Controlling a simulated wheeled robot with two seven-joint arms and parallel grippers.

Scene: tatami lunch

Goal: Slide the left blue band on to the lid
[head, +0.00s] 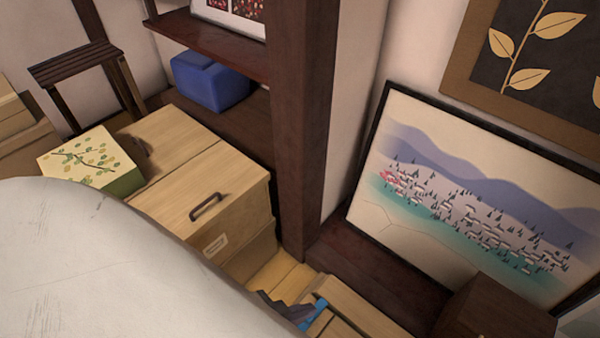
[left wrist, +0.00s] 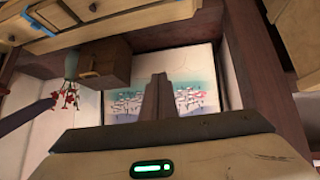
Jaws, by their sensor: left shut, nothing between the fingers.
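My left gripper (head: 283,304) shows as dark fingers at the bottom of the head view, past my large pale arm. In the left wrist view its fingers (left wrist: 158,95) are together and empty. A bright blue strip (head: 316,316), seemingly a band, lies on pale wood just right of the gripper; I cannot tell whether they touch. In the left wrist view, small blue pieces (left wrist: 45,27) show on the wooden furniture at top left, away from the fingers. Which one is the left band, and where the lid is, I cannot tell. My right gripper is out of view.
Wooden boxes (head: 205,195) and a leaf-patterned box (head: 90,160) stand at left. A dark post (head: 305,120) rises beside them. A framed landscape (head: 470,210) leans on the wall, near a brown box (head: 495,310). A vase (left wrist: 71,65) shows in the wrist view.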

